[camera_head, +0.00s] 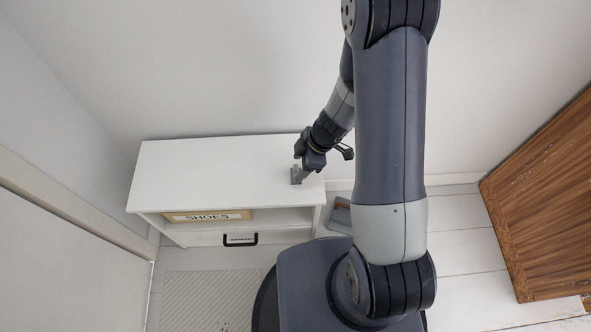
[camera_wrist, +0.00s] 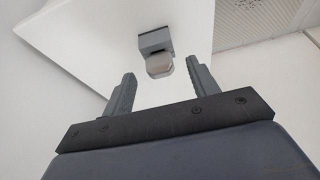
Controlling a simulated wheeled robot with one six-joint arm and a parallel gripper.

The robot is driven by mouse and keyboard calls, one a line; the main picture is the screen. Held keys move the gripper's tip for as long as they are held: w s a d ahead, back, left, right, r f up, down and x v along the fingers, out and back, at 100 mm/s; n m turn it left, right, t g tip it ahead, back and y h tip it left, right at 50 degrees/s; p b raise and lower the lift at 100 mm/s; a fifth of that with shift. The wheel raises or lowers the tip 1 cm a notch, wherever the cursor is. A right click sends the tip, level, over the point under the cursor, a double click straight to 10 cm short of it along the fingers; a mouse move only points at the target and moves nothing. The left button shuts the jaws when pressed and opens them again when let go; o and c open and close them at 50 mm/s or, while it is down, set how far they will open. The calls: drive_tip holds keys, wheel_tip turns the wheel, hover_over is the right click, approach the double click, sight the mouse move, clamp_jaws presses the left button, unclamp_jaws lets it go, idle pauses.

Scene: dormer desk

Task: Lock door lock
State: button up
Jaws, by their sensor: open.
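The door lock (camera_head: 296,175) is a small grey block on the white cabinet's top, near its right end. In the wrist view the lock (camera_wrist: 155,41) has a dark grey body with a lighter grey rounded knob at its near end. My gripper (camera_head: 309,161) is right at the lock in the head view and partly hides it. In the wrist view my gripper (camera_wrist: 161,68) is open, with one finger on each side of the knob. I see gaps between both fingers and the knob, and nothing is held.
The white cabinet (camera_head: 215,168) stands against the wall, with a SHOES-labelled box (camera_head: 207,216) in its open shelf. A black handle (camera_head: 241,239) is on its lower front. A ribbed mat (camera_head: 205,298) lies on the floor. A wooden panel (camera_head: 545,200) stands at right.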

drive_tip(key=shift+x, duration=1.1)
drive_tip(key=shift+c, duration=0.5)
drive_tip(key=c, duration=1)
drive_tip(key=shift+o, duration=0.2)
